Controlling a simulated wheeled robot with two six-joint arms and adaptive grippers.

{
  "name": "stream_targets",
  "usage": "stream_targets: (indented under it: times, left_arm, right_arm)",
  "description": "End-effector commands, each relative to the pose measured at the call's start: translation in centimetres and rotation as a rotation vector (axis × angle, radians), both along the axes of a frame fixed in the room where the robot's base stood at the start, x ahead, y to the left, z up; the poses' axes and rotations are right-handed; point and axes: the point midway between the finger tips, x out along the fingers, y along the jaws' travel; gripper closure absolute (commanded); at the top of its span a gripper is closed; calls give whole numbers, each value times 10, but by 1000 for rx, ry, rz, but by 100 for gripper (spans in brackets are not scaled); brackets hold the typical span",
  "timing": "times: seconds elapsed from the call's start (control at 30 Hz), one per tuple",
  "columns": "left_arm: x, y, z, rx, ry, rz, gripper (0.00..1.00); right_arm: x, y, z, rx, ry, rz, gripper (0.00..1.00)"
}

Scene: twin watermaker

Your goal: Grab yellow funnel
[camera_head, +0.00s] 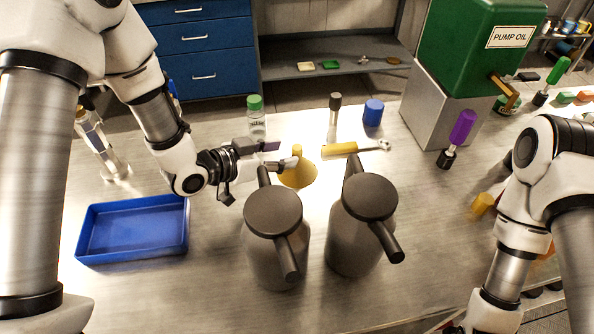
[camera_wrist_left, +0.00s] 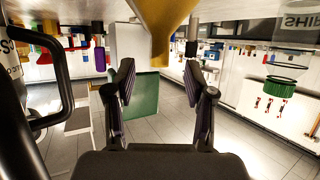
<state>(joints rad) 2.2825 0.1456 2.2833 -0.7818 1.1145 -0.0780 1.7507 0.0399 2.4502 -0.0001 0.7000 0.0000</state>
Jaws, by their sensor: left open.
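The yellow funnel (camera_head: 299,175) stands wide end down on the metal table, its narrow spout pointing up, behind two grey cans. My left gripper (camera_head: 283,154) reaches in from the left with its fingers apart, close to the spout. In the left wrist view, which looks upside down, the funnel (camera_wrist_left: 161,22) hangs at the top centre. Its spout lies in line with the gap between the open fingers of my left gripper (camera_wrist_left: 161,80), and nothing is clamped. Whether the spout is fully between the fingertips is hard to tell. My right arm shows at the right, but its gripper is out of frame.
Two grey cans with handles, the left can (camera_head: 272,225) and the right can (camera_head: 362,225), stand just in front of the funnel. A yellow-handled tool (camera_head: 342,149), a blue cap (camera_head: 373,112) and a green-capped bottle (camera_head: 256,117) are behind. A blue tray (camera_head: 133,254) lies left.

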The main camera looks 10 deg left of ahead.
Motion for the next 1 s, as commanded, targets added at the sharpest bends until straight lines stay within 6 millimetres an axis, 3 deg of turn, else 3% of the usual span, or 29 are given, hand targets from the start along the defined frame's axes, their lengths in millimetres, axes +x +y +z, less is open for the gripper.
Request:
stream_targets:
  times: [0.3,0.5,0.53,0.67,0.7,1.0]
  left_arm:
    - [36,-30,-15,1,-1,-2,46]
    - [37,-31,-17,-1,1,0,46]
    - [37,-31,-17,-1,1,0,50]
    - [37,-31,-17,-1,1,0,96]
    - [37,-31,-17,-1,1,0,100]
    - [37,-31,-17,0,0,0,100]
  right_arm:
    - [0,0,16,0,0,0,60]
    - [0,0,15,0,1,0,60]
    - [0,0,15,0,1,0,60]
    - [0,0,15,0,1,0,60]
    - [0,0,15,0,1,0,60]
    - [0,0,15,0,1,0,60]
